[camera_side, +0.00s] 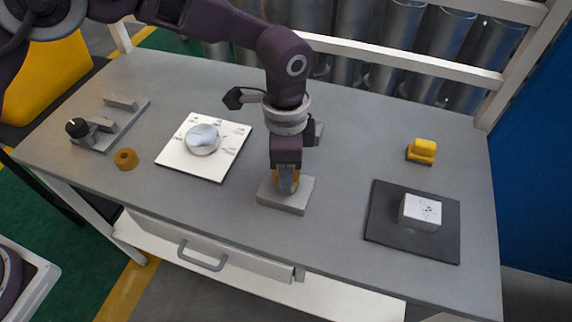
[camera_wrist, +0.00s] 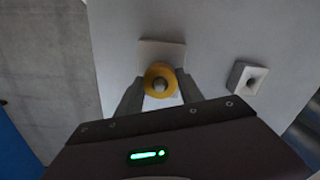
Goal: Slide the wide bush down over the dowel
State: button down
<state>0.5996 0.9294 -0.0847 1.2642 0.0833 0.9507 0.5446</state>
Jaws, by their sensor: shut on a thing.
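A yellow-orange bush (camera_wrist: 150,74) is held between the two fingers of my gripper (camera_wrist: 160,91). In the side view my gripper (camera_side: 287,184) points down over a light grey block (camera_side: 296,204), and only a little of the bush shows between the fingers. In the wrist view the grey round end of the dowel (camera_wrist: 161,86) shows inside the bush's hole, and the block (camera_wrist: 160,49) shows behind. I cannot tell how far down the dowel the bush sits, or whether it touches the block.
A second, orange ring (camera_side: 125,159) lies at the left. A white plate with a round knob (camera_side: 203,139) is left of my gripper. A holed grey block (camera_wrist: 247,78) is close by. A dark mat (camera_side: 386,236) with a white cube (camera_side: 421,212) and a yellow part (camera_side: 421,151) are at right.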

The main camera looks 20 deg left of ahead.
jog(key=shift+f, duration=0.35)
jog(key=c, duration=0.7)
grip_release()
jog(key=shift+o, duration=0.2)
notch_tip(320, 180, up, 7)
jog(key=shift+r, duration=0.1)
